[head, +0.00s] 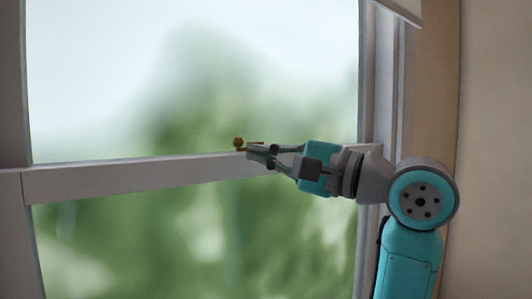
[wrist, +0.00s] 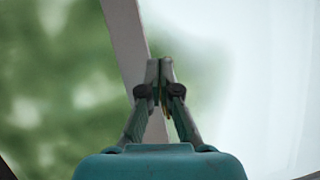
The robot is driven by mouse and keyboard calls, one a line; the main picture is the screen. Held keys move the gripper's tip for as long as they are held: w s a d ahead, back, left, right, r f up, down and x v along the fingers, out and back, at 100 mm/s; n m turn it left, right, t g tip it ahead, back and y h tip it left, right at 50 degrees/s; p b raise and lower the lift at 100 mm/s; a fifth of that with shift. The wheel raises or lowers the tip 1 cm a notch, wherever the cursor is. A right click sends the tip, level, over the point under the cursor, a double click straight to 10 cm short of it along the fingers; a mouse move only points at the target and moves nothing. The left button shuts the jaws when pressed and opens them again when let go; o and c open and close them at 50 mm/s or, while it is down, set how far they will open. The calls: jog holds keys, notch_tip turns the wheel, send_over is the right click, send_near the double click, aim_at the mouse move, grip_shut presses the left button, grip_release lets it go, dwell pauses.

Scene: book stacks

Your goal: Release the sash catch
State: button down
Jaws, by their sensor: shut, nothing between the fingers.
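The sash catch (head: 239,143) is a small brass piece with a round knob and a thin arm, on top of the window's middle rail (head: 130,178). My gripper (head: 252,151) is at the rail, just right of the knob, with its fingertips close to the catch. In the head view its fingers cover part of the catch. In the wrist view my gripper (wrist: 160,64) is shut with its fingertips together in front of the rail (wrist: 128,40). A sliver of brass (wrist: 167,112) shows by the fingers there. Whether the fingers touch the catch I cannot tell.
Glass panes (head: 200,80) lie above and below the rail, with blurred greenery behind. The window frame (head: 382,80) and a beige wall (head: 497,150) stand at right, close to my arm. A pale edge (head: 402,10) hangs at the upper right.

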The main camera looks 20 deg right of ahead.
jog(key=s+a+f, duration=0.1)
jog(key=s, duration=0.9)
jog(key=shift+a+f, duration=0.2)
jog(key=shift+a, duration=0.05)
jog(key=shift+w, duration=0.1)
